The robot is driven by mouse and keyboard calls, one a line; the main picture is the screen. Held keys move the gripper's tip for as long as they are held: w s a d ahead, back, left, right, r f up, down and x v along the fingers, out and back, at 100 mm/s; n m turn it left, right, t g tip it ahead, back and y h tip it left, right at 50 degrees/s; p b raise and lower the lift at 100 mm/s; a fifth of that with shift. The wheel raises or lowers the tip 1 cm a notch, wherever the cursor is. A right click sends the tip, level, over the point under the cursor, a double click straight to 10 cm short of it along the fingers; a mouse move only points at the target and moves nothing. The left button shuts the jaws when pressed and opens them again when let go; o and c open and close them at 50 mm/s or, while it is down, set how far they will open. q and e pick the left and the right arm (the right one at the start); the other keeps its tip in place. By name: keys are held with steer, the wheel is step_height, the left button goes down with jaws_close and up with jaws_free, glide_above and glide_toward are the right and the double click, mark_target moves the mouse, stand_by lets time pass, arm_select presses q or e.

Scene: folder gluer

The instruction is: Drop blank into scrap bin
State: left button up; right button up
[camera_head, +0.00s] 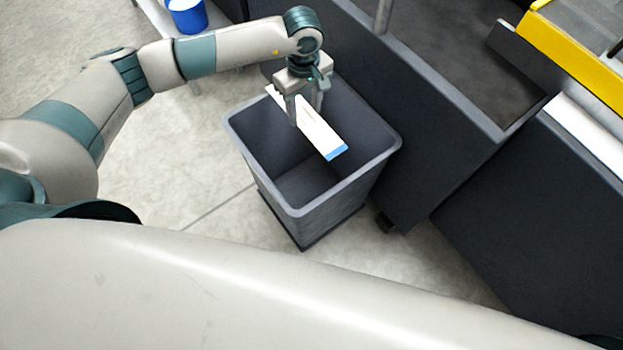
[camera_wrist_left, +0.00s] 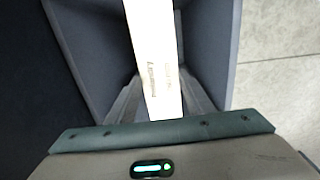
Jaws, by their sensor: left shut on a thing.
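The blank (camera_head: 318,135) is a flat white strip with a blue end. My left gripper (camera_head: 306,112) is shut on it and holds it over the open mouth of the scrap bin (camera_head: 333,197). The bin is a dark grey, open-topped box on the floor, and the part of its inside that shows looks empty. In the left wrist view the blank (camera_wrist_left: 155,60) runs up from between the fingers, with faint print on it, and the bin walls (camera_wrist_left: 207,45) lie on both sides. My right gripper is not in view.
A dark machine body (camera_head: 430,110) stands close to the right of the bin, with a yellow part (camera_head: 575,60) at the upper right. A blue container (camera_head: 188,16) stands on a light table at the top left. The floor left of the bin is clear.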

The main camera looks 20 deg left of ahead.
arm_select(q)
steer(key=shift+f, duration=1)
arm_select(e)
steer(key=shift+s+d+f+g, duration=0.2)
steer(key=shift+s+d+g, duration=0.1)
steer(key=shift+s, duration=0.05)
arm_select(q)
steer(key=o, duration=1.1)
steer(key=shift+c, duration=0.2)
steer(key=shift+r, duration=0.15)
steer(key=shift+r+b, duration=0.35)
steer(key=shift+r, duration=0.15)
step_height(320, 180, up, 16)
steer(key=b, duration=0.2)
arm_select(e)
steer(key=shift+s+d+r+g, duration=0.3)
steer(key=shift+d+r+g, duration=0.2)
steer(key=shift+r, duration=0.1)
